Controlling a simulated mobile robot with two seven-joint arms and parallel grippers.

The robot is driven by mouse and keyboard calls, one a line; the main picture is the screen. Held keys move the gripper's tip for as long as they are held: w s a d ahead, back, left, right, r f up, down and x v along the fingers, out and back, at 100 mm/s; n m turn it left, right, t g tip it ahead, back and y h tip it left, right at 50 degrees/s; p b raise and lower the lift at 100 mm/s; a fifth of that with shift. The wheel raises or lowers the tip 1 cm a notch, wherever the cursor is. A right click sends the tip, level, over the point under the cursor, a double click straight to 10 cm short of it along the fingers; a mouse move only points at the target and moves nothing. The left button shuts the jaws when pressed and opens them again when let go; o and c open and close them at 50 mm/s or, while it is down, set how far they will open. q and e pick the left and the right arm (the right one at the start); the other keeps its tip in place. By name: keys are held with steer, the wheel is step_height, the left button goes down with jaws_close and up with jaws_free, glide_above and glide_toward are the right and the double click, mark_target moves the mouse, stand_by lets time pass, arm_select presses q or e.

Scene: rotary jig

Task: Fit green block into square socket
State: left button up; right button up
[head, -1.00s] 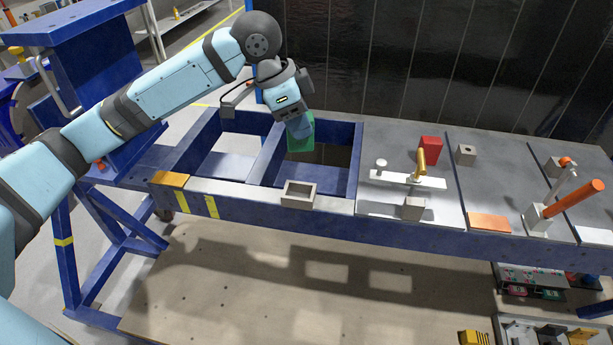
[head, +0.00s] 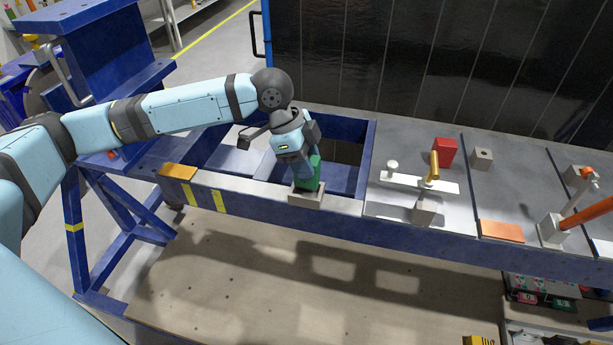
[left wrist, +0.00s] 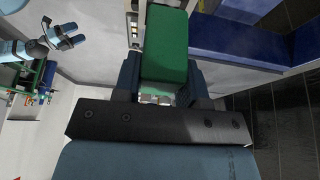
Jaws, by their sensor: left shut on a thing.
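The green block (head: 308,178) is held in my left gripper (head: 300,157), which is shut on it. In the head view its lower end is at the grey square socket (head: 306,197) on the front rail of the blue bench. The block hides the socket's opening, so I cannot tell how far it is inside. In the left wrist view the green block (left wrist: 165,48) stands out between the two fingers of my left gripper (left wrist: 162,80). My right gripper (left wrist: 72,36) shows small at the upper left there, its fingers apart and empty.
Open bays in the blue bench frame (head: 368,150) lie behind the socket. To the right are a toggle clamp with a yellow handle (head: 433,168), a red block (head: 444,152), a grey block with a hole (head: 481,158) and an orange plate (head: 502,231).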

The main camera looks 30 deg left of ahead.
arm_select(q)
steer(key=shift+f, duration=2.25)
steer(key=shift+f, duration=0.1)
steer(key=o, duration=1.1)
steer(key=v, duration=1.2)
